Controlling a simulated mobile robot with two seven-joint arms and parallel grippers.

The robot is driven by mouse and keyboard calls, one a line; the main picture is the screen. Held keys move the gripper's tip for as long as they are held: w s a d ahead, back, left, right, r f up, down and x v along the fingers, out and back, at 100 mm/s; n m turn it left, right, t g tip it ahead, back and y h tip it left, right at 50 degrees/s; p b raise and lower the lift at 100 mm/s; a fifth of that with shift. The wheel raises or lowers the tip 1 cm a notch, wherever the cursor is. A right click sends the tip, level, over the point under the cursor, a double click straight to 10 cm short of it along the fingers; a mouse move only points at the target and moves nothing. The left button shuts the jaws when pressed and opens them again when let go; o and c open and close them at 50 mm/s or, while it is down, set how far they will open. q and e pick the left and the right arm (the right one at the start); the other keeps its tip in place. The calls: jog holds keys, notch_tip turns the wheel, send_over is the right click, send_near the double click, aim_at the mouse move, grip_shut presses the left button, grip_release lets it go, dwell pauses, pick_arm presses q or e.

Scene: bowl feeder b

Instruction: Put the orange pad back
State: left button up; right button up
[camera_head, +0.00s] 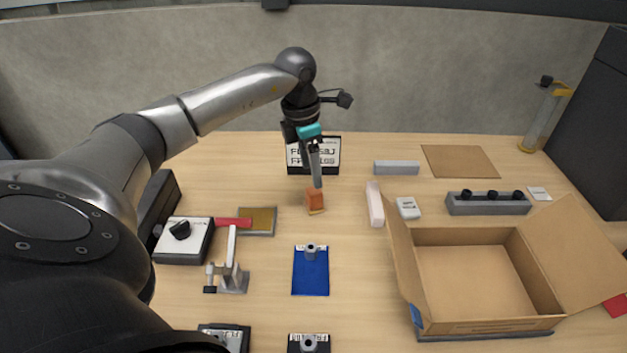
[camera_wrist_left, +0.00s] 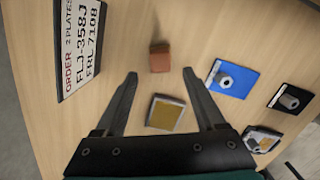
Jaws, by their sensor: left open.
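The orange pad (camera_head: 314,199) appears as a small orange block on the wooden table, near its middle. A paler strip shows at its lower edge. In the left wrist view it is a brownish-orange block (camera_wrist_left: 160,60), just beyond the fingertips and lined up with the gap between them. My left gripper (camera_head: 317,184) points down just behind and above the block. In the left wrist view the fingers of this gripper (camera_wrist_left: 160,74) are spread wide with nothing between the tips. I cannot tell how high the tips are above the table. My right gripper is not in view.
A shallow grey tray with a yellow-brown inside (camera_head: 273,234) lies left of the block. A blue plate (camera_head: 311,280) lies in front. An order sign (camera_head: 330,168) stands behind the gripper. An open cardboard box (camera_head: 452,236) and a pink block (camera_head: 375,205) are to the right.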

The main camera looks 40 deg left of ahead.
aim_at(309, 191)
pick_arm(q)
jog(key=shift+s+a+r, duration=0.1)
jog(key=shift+s+r, duration=0.05)
jog(key=shift+r, duration=1.05)
jog(key=shift+s+a+r, duration=0.1)
jog(key=shift+r, duration=1.05)
